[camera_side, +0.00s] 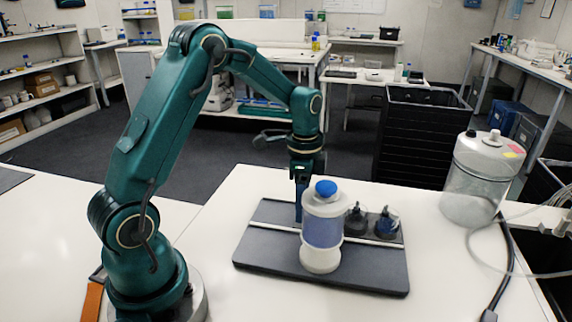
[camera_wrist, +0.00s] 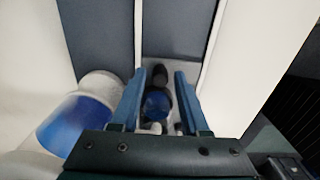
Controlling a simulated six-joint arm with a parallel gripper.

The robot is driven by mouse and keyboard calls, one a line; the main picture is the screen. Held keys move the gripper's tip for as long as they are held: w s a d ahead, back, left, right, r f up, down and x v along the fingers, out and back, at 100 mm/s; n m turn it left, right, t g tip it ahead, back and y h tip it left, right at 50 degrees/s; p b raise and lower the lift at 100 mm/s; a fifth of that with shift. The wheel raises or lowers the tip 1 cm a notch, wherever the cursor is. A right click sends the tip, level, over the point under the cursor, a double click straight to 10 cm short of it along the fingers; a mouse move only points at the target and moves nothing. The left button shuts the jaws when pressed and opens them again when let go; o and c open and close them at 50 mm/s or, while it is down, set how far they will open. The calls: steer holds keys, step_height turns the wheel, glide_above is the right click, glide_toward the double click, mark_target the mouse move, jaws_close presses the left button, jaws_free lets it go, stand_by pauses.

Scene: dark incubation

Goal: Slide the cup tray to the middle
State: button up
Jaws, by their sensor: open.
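The cup tray (camera_wrist: 150,67) shows in the wrist view as a pale strip under two small dark cups. One cup (camera_side: 355,221) and a bluish cup (camera_side: 387,224) stand upright on the right part of the dark base board (camera_side: 370,270) in the side view. My gripper (camera_side: 299,214) points down over the board, left of the cups, its tips partly hidden behind a white cylinder. In the wrist view my gripper's (camera_wrist: 158,82) fingers are apart, with the cups showing between them. Contact cannot be told.
The white cylinder (camera_side: 322,232) with a blue band and blue knob stands on the board's front part, close to my gripper. A clear jar (camera_side: 477,180) with tubing stands at the right. The white table (camera_side: 220,300) is clear left of the board.

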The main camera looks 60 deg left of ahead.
steer(key=shift+c, duration=0.3)
steer(key=c, duration=0.6)
steer(key=shift+s+a, duration=1.05)
steer(key=shift+s, duration=0.1)
steer(key=shift+a, duration=0.1)
steer(key=shift+s+a, duration=1)
steer(key=shift+s, duration=0.1)
